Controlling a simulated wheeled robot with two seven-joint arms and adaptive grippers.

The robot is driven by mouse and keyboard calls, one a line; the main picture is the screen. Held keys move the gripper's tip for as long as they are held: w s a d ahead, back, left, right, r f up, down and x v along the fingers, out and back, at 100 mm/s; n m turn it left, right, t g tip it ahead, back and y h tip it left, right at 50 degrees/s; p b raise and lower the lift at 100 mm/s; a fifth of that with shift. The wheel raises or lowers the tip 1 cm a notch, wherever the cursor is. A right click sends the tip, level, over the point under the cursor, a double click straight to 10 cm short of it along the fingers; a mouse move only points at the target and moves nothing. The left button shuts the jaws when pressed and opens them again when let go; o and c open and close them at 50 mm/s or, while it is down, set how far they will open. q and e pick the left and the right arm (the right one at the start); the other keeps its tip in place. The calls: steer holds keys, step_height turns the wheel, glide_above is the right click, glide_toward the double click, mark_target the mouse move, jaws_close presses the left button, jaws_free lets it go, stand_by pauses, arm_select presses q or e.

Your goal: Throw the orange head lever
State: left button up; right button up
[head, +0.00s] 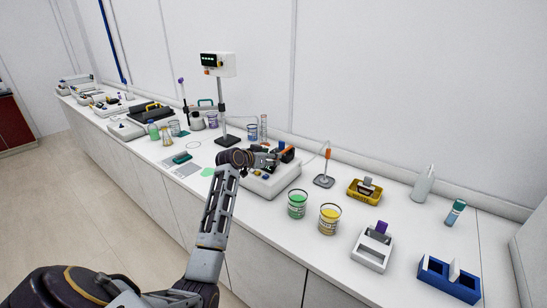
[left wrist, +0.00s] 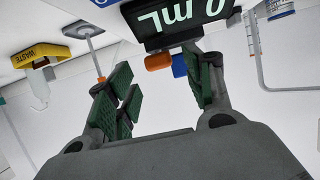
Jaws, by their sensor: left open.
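A white bench device (head: 272,187) stands mid-bench, with a dark upper part partly hidden by my gripper. A small orange piece, seemingly the orange head lever (head: 291,147), shows at its upper right. In the left wrist view, which is upside down, an orange cylinder (left wrist: 158,61) and a blue piece (left wrist: 178,66) sit beside a black display (left wrist: 170,28) reading "0 mL". My left gripper (head: 268,157) is open at the device's top. In the left wrist view its green-padded fingers (left wrist: 160,85) stand either side of the orange cylinder; contact cannot be told. My right gripper is out of view.
A small stand with an orange handle (head: 327,155) and a yellow waste tray (head: 362,196) are to the right. Green (head: 297,206) and yellow (head: 329,220) beakers stand near the front edge. A tall stand with a white head (head: 219,65) rises behind left.

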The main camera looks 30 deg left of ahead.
mark_target(283, 152)
arm_select(q)
steer(key=shift+x, duration=1.35)
jaws_close()
